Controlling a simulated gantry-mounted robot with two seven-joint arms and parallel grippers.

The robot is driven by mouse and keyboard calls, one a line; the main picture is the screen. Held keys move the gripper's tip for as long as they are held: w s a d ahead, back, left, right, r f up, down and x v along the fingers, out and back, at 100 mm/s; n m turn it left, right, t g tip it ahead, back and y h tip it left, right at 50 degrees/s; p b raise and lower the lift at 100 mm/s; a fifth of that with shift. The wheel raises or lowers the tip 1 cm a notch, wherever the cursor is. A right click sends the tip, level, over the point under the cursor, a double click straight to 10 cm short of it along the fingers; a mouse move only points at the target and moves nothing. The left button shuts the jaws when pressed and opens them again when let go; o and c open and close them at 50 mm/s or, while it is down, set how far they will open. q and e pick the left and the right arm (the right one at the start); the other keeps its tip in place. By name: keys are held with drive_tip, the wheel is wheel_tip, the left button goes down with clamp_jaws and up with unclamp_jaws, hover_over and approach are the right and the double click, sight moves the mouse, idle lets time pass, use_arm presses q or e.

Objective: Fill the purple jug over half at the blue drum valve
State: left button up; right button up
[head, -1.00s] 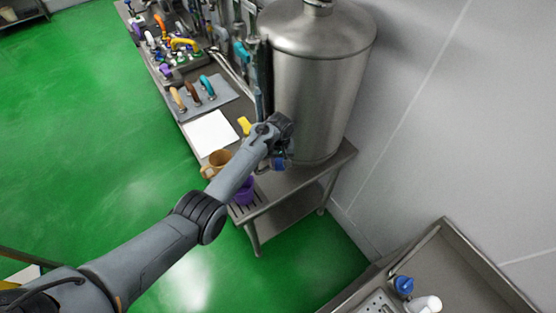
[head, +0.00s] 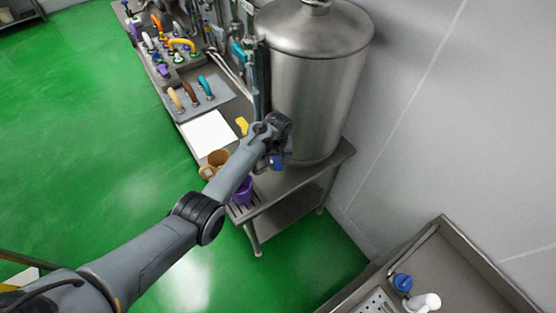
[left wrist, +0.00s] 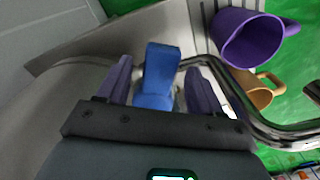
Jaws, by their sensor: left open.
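The purple jug (head: 243,190) stands at the front end of the bench, partly behind my left arm. In the left wrist view the purple jug (left wrist: 249,37) is at the upper right, its open mouth showing. The blue valve handle (head: 276,162) is low on the steel drum (head: 318,100). My left gripper (left wrist: 158,85) is open, with the blue valve handle (left wrist: 160,72) between its two fingers. I cannot tell whether the fingers touch it. The jug's contents are not visible. My right gripper is not in view.
A tan jug (head: 216,162) stands beside the purple one. A white sheet (head: 208,133) and a mat with several coloured handles (head: 193,97) lie farther along the bench. A steel sink (head: 450,262) with a blue knob is at the lower right. Green floor is open on the left.

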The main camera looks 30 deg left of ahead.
sight(278, 163)
use_arm(q)
wheel_tip(278, 163, up, 10)
drive_tip(key=shift+r, duration=0.2)
idle(0.6)
drive_tip(key=s+f+g+p, duration=0.1)
drive_tip(key=s+f+g, duration=0.2)
drive_tip(key=s+f, duration=1.2)
drive_tip(key=s+f+m+y+p, duration=0.1)
drive_tip(key=s+f, duration=0.2)
drive_tip(key=s, duration=0.6)
drive_tip(key=s+f+p, duration=0.1)
drive_tip(key=s+f, duration=0.1)
drive_tip(key=s, duration=0.7)
drive_tip(key=s+d+r+m+t+p, duration=0.1)
drive_tip(key=s+d+r+m+p, duration=0.15)
drive_tip(key=s+r, duration=0.5)
drive_tip(key=w+d+r+m+t, duration=0.1)
drive_tip(key=w+r+m+t, duration=0.1)
drive_tip(key=r, duration=0.5)
drive_tip(key=w+d+r+m+t+h, duration=0.1)
drive_tip(key=w+d+r+m+t, duration=0.1)
drive_tip(key=r, duration=0.5)
drive_tip(key=shift+d+r+m+t+b, duration=0.15)
drive_tip(key=shift+m+t+b, duration=0.3)
drive_tip(key=shift+m+t, duration=0.3)
